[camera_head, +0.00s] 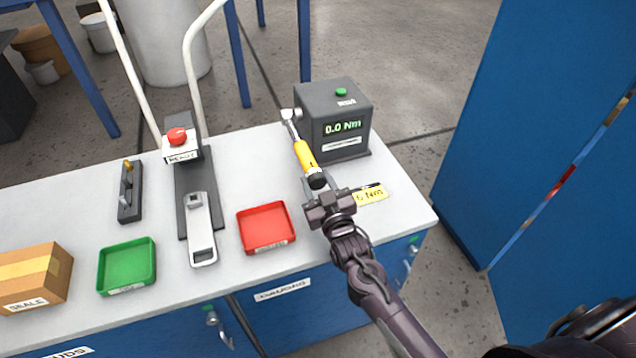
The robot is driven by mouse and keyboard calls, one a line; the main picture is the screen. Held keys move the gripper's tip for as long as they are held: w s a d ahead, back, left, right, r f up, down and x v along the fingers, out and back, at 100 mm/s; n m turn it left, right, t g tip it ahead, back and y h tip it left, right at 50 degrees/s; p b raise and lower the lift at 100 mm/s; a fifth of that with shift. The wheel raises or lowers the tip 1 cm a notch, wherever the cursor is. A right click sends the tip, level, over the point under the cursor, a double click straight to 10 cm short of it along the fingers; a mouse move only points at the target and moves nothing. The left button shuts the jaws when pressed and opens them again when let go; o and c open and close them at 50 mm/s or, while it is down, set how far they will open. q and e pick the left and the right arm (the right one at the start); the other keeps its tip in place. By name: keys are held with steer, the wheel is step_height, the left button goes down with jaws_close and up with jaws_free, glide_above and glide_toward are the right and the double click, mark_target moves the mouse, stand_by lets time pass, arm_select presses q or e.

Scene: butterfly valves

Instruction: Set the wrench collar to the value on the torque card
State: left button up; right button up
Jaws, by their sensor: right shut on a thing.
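A torque wrench with a yellow handle (304,153) and a metal shaft points away from me, its head up against the left side of a dark grey torque tester (345,100). The tester's green display (343,127) reads 0.0 Nm. My right gripper (319,186) is shut on the black end of the wrench, at its collar (316,179); the collar's scale is too small to read. A yellow torque card (371,195) lies on the bench just right of the gripper. It reads "Nm" with a figure like 5 or 6, its left part hidden by my gripper. My left gripper is not in view.
A red tray (266,227) is left of my right gripper. Further left are a stand with a red button (177,137), a green tray (127,266) and a cardboard box (36,277). The white bench top (408,205) ends near on the right, beside a blue cabinet (540,130).

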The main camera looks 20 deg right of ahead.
mark_target(318, 186)
steer(key=m, duration=0.4)
steer(key=shift+m, duration=0.3)
steer(key=shift+a+m, duration=0.1)
steer(key=shift+m, duration=2.3)
steer(key=o, duration=1)
steer(key=shift+c, duration=0.2)
steer(key=s, duration=0.2)
steer(key=s+b, duration=0.1)
steer(key=s, duration=0.1)
steer(key=s+b, duration=0.1)
steer(key=s, duration=0.1)
steer(key=shift+s+f, duration=0.25)
steer(key=shift+s, duration=0.05)
steer(key=shift+s+r, duration=0.15)
steer(key=shift+s, duration=0.45)
